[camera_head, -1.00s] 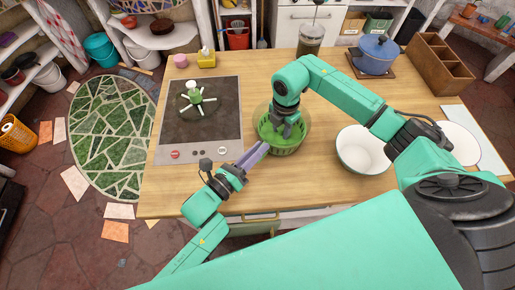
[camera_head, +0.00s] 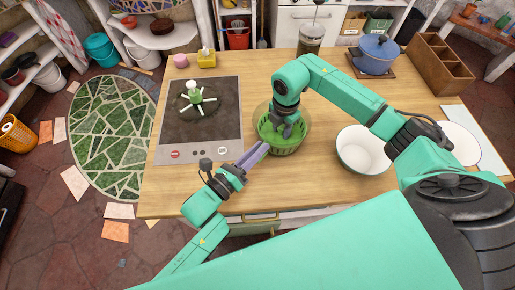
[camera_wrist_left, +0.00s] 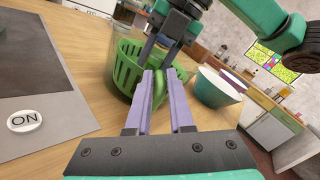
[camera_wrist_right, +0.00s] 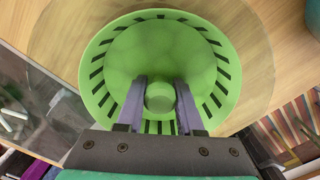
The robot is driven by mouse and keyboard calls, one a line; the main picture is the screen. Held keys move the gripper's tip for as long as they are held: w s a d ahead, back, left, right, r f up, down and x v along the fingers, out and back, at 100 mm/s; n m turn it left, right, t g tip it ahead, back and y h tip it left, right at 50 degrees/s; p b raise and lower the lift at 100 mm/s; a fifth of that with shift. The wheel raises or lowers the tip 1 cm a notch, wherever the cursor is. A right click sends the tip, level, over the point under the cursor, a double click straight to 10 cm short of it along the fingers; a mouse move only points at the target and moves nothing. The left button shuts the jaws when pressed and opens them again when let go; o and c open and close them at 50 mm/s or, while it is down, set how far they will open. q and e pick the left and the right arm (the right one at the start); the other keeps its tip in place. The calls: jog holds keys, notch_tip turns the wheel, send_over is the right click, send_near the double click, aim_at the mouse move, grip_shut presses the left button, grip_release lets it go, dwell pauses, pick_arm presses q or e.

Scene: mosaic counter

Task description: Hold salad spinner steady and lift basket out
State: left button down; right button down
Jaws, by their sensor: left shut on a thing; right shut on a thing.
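The salad spinner stands on the wooden counter: a green slotted basket (camera_head: 284,147) inside a clear bowl (camera_head: 263,112). My left gripper (camera_head: 265,149) is at the spinner's near-left side. In the left wrist view its fingers (camera_wrist_left: 158,75) are closed at a curved green part beside the slotted wall; which part is hard to tell. My right gripper (camera_head: 286,127) reaches down into the basket from above. In the right wrist view, its fingers (camera_wrist_right: 160,85) are shut on the green knob (camera_wrist_right: 160,98) at the basket's middle. The basket looks empty.
A white bowl (camera_head: 364,151) stands close on the right, under my right arm. A blue pot (camera_head: 375,55) and wooden organizer (camera_head: 440,68) are farther back. The front counter is mostly clear.

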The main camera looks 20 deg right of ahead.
jog(key=shift+r, duration=6.35)
pick_arm(q)
jog(key=c, duration=0.7)
grip_release()
